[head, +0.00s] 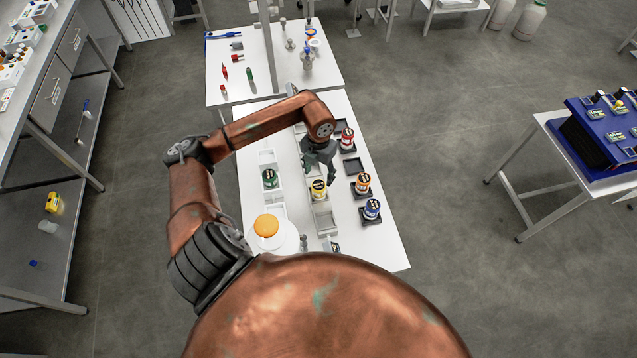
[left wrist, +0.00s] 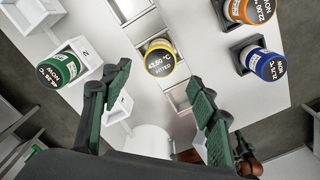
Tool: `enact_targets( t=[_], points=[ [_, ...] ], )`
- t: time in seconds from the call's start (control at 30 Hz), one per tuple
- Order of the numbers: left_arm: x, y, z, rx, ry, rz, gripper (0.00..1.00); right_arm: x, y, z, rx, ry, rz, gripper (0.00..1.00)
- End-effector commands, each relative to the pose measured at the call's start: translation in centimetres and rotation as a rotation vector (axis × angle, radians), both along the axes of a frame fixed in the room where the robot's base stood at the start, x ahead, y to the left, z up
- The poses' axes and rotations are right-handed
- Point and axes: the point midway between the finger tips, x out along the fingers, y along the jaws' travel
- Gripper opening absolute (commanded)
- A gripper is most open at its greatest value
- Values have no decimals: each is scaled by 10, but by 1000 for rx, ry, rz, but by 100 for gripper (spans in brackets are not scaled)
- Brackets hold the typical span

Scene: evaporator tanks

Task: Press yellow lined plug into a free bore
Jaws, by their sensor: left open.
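A cylinder with a yellow band and a dark labelled top (head: 319,189) stands in a grey holder in the middle row of the white table. In the left wrist view, this yellow-banded cylinder (left wrist: 160,60) shows between the finger lines. My left gripper (head: 318,171) is open and empty, just over and behind it; I cannot tell the exact height gap. In the left wrist view, my gripper's fingers (left wrist: 159,75) are spread wide. Square holders without a cylinder include a dark one (head: 352,166) and a light grey one (head: 325,219). My right gripper is not in view.
Green (head: 270,178), red (head: 347,139), orange (head: 362,183) and blue (head: 372,209) cylinders stand close by. An orange-topped round object (head: 266,226) sits at the near left of the white table (head: 385,240). A blue panel (head: 590,125) stands on another table at right.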

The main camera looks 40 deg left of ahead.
Motion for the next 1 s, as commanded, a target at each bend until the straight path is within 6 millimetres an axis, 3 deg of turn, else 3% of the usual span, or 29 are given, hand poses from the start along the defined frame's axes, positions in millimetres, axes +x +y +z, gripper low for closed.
enact_targets(
  t=[0.23,0.8,0.9,1.0],
  points=[
    [1,0,23,0,-1,0,54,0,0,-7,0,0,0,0],
    [0,0,25,-1,0,0,54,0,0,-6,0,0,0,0],
    [0,0,31,-1,0,0,54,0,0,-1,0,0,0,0],
    [0,0,49,-1,-1,1,54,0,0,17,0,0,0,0]
  ],
)
